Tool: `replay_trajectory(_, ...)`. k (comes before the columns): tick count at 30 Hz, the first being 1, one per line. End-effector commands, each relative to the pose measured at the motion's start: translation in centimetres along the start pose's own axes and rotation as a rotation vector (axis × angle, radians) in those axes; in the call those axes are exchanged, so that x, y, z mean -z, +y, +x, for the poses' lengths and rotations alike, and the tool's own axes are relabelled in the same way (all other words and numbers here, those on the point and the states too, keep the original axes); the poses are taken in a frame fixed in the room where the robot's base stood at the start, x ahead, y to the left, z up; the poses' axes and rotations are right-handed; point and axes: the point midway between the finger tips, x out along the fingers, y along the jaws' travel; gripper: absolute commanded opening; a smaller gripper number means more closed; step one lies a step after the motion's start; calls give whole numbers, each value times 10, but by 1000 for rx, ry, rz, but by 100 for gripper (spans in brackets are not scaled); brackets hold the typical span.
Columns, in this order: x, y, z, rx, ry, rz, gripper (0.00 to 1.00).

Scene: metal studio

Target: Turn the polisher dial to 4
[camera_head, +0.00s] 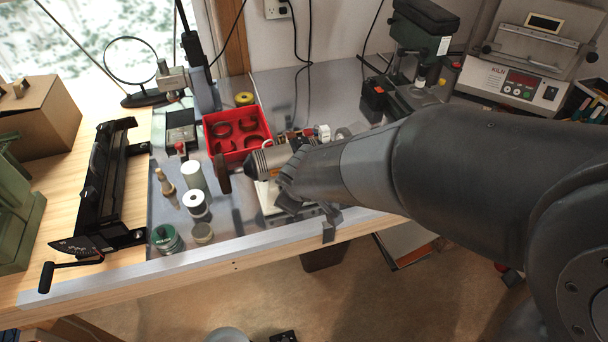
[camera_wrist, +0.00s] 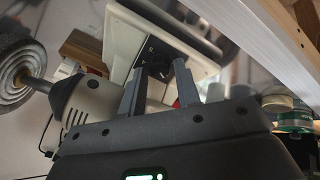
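The polisher (camera_head: 264,162) stands near the bench's front edge, with a grey motor, a round wheel at its left end and a white base (camera_head: 266,197). In the wrist view its motor (camera_wrist: 92,104) and wheel (camera_wrist: 15,72) are at left. The dark dial (camera_wrist: 155,48) is on the white base, just beyond my fingertips; its numbers and pointer are not readable. My gripper (camera_wrist: 157,68) is open, its two fingers apart and pointing at the dial. Contact cannot be told. In the head view my gripper (camera_head: 292,203) is at the polisher's right front, and the dial is hidden.
A red tray (camera_head: 263,143) is behind the polisher. Left of it stand a white-topped spool (camera_head: 195,203), a green tin (camera_head: 165,238) and small bottles. The bench's front edge (camera_head: 240,245) runs close below my gripper. A kiln controller (camera_head: 515,85) is at the back right.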

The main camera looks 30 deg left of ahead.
Motion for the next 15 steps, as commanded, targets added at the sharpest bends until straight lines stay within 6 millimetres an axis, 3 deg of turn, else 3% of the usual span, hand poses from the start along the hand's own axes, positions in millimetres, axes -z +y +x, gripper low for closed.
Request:
replay_trajectory(12,0,0,7,0,1,0,30)
replay_trajectory(15,0,0,7,0,1,0,23)
